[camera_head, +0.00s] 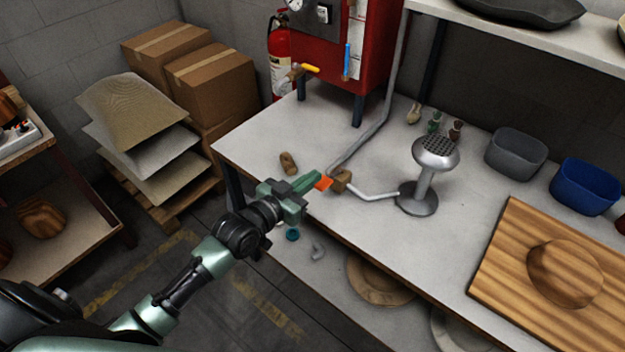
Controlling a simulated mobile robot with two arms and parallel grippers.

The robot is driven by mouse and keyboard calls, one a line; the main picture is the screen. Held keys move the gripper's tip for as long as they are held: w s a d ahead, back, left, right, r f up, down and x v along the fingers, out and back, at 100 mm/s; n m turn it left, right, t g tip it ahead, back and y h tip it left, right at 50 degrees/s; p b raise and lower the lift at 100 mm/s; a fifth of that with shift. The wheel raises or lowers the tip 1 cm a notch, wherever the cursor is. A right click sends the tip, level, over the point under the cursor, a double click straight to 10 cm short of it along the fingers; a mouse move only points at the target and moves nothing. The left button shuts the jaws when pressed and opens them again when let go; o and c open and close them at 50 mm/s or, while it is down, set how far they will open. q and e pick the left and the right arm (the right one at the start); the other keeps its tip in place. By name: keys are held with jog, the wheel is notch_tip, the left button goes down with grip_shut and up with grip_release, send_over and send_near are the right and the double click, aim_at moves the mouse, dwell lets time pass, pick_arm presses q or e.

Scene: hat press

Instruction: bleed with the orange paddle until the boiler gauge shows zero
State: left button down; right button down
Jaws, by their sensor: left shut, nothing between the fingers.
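The orange paddle (323,183) sits at the left of a brass valve (341,180) on the grey pipe, near the table's front edge. My left gripper (317,178) is shut, with its fingertips right at the paddle; I cannot tell whether they touch it. Part of the paddle is hidden by the fingers. The red boiler (372,40) stands at the back of the table. Its gauge (295,4) is cut by the top edge of the view and too small to read. My right gripper is not in view.
A silver steamer head (436,153) on a stand is right of the valve. A brown object (288,163) lies left of it. A wooden board (500,262) with a hat block, grey bin (516,154) and blue bin (584,187) are at right. Boxes (210,82) stand at left.

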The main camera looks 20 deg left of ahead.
pick_arm(q)
jog(key=f+b+v, duration=0.1)
jog(key=v, duration=0.8)
jog(key=shift+r, duration=0.2)
jog(key=shift+s, duration=0.15)
